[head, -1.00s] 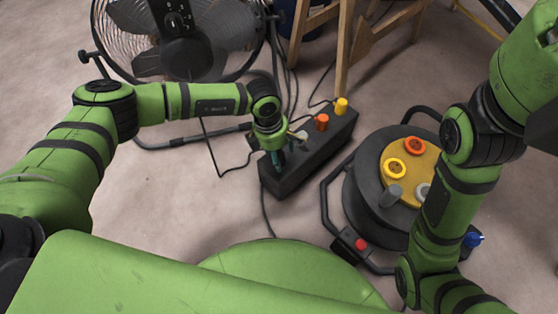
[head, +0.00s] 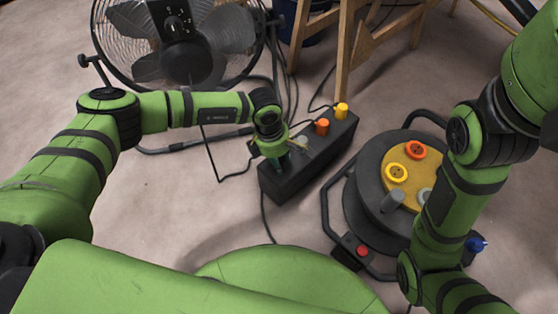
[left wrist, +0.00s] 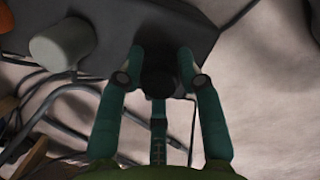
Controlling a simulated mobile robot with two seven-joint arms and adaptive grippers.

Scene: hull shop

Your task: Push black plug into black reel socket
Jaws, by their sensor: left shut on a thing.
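My left gripper (head: 277,165) is at the near left end of the long black socket block (head: 290,182). In the left wrist view its teal fingers (left wrist: 160,75) are shut on the black plug (left wrist: 158,72), one on each side. The block lies just beyond the plug; I cannot tell whether the plug is seated in it or clear of it. The cable reel (head: 365,215) stands to the right, with several coloured sockets on its yellow face (head: 405,190). My right arm covers part of that face, and I cannot make out a black socket there. My right gripper is out of view.
An orange plug (head: 322,127) and a yellow plug (head: 342,111) stand in the block; a pale grey plug (left wrist: 62,45) is beside the black one. A fan (head: 185,50) and wooden trestle (head: 346,50) stand behind. Loose cables cross the floor.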

